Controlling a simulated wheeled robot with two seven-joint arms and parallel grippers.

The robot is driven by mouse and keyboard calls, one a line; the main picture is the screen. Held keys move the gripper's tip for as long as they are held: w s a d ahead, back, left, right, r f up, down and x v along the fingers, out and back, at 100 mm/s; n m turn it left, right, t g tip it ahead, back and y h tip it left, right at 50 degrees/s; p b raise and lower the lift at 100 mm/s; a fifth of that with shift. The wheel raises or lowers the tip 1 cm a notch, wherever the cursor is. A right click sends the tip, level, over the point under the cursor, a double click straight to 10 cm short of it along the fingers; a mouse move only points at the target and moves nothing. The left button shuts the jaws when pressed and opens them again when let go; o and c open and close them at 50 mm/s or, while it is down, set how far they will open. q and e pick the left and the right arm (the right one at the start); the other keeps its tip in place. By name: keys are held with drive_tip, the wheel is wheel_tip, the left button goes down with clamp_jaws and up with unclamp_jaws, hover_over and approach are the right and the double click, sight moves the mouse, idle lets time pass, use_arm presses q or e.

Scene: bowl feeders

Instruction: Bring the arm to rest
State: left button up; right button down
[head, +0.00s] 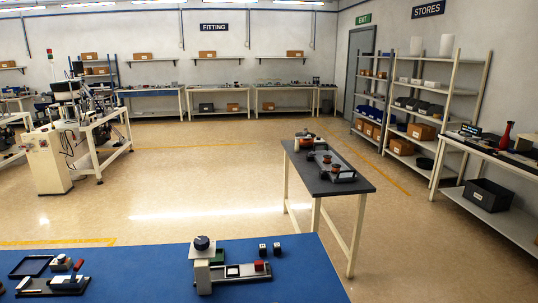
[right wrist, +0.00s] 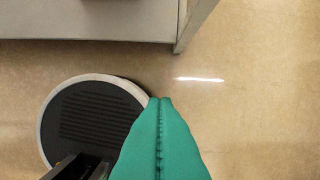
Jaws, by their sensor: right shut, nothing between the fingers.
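My right gripper (right wrist: 161,100) shows in the right wrist view with its two green fingers pressed together along a seam and nothing between them. It hangs over the tan floor (right wrist: 255,110), apart from anything around it. Neither gripper nor arm shows in the head view. My left gripper is in no view.
In the right wrist view a grey bench edge with a leg (right wrist: 192,25) lies at the top. In the head view a blue bench (head: 150,265) with fixtures spans the front. A narrow dark table (head: 318,178) stands beyond it, with shelves (head: 440,95) at right. The middle floor is clear.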

drive_tip(key=s+d+f+g, duration=0.1)
drive_tip(key=s+d+f, duration=0.1)
drive_tip(key=s+f, duration=1.2)
drive_tip(key=shift+s+d+f, duration=0.15)
drive_tip(key=shift+s+d, duration=0.25)
drive_tip(key=shift+s, duration=0.3)
